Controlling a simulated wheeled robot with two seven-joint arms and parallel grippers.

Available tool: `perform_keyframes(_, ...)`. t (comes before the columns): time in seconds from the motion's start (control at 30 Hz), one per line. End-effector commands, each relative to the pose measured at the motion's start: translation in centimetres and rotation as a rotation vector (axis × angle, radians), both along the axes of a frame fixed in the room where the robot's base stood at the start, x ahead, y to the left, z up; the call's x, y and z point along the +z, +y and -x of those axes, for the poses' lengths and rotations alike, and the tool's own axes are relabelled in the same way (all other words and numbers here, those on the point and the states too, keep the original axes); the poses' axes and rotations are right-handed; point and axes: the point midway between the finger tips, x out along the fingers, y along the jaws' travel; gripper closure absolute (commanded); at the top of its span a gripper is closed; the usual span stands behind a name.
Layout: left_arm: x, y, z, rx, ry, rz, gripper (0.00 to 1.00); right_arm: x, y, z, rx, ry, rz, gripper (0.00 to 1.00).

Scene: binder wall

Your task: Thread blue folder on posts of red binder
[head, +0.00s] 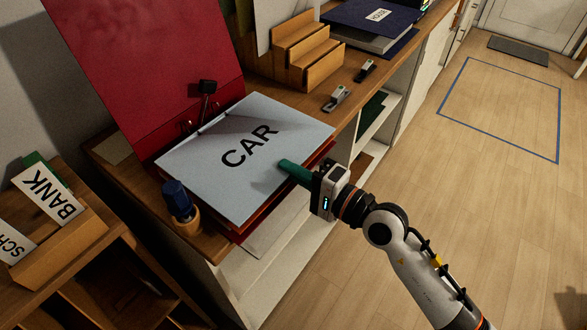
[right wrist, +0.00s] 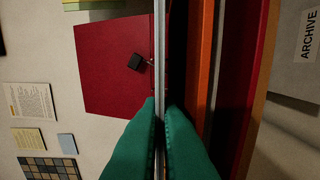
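The pale blue folder (head: 245,160), marked CAR, lies roughly flat over the open red binder. The red binder (head: 150,65) has its cover standing up at the back left. Metal posts (head: 188,125) and a black-knobbed lever (head: 207,87) show at the folder's far edge; I cannot tell whether the posts pass through it. My right gripper (head: 288,168) is shut on the folder's near right edge. In the right wrist view its green fingers (right wrist: 160,120) pinch the thin folder edge (right wrist: 160,45), with a dark gap between folder and the stack below. My left gripper is out of view.
A blue-topped stamp (head: 178,200) stands by the folder's left corner. A stepped wooden rack (head: 305,55), small clips (head: 337,98) and a dark blue binder (head: 365,20) stand along the counter. A box with a BANK card (head: 48,195) is at left. Floor at right is clear.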

Motion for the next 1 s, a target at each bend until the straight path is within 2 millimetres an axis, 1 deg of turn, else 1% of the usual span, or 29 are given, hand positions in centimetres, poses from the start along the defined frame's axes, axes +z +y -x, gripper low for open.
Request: perform_keyframes(1.0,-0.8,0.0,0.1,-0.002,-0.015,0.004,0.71,-1.3,0.1,-0.1,0.000,0.002,0.002,1.00)
